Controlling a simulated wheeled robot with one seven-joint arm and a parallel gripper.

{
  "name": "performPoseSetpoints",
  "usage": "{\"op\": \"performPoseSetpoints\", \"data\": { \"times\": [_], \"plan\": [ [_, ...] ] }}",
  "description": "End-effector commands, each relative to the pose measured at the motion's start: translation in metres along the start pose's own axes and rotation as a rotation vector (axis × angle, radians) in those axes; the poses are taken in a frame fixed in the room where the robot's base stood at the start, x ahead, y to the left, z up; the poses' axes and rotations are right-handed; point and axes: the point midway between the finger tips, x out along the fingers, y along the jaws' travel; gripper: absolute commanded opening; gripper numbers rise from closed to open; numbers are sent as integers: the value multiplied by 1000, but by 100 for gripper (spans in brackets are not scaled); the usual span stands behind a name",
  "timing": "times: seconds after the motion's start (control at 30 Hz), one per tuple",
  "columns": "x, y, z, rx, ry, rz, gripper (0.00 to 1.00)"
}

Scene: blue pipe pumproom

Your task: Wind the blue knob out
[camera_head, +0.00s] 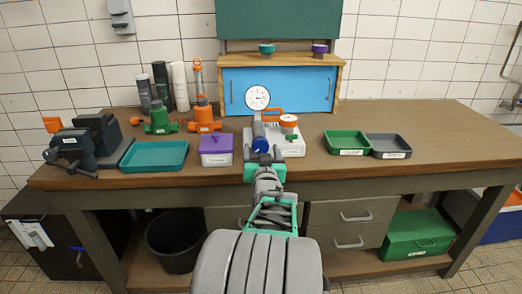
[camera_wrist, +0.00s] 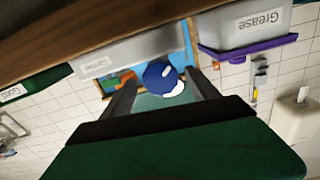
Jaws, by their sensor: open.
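The blue knob (camera_head: 261,145) is on the front left of a white-grey unit (camera_head: 291,144) on the bench. In the wrist view the blue knob (camera_wrist: 159,74) is round, with a white patch at its lower edge. My gripper (camera_head: 264,157) is in front of the knob, low at the bench's front edge. In the wrist view my gripper (camera_wrist: 160,80) has its two dark fingers apart, one on each side of the knob in the picture. I see no contact, and the depth gap is hard to tell. My gripper hides part of the unit's left side.
A purple-lidded grease box (camera_head: 216,151) stands close to the left. A teal tray (camera_head: 155,169), vise (camera_head: 90,140) and green and orange pipe parts (camera_head: 203,118) are further left. Green (camera_head: 347,152) and grey trays sit to the right. The bench's far right is clear.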

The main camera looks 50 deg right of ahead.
Motion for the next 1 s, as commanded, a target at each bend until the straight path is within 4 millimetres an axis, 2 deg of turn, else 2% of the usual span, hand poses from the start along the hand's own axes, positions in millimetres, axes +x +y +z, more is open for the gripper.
{"op": "performPoseSetpoints", "data": {
  "times": [0.1, 0.37, 1.0],
  "plan": [
    [11, 0, 1, 1, -1, -1, 69],
    [13, 0, 0, 0, 0, 0, 69],
    [12, 0, 0, 0, -1, -1, 16]
  ]
}}
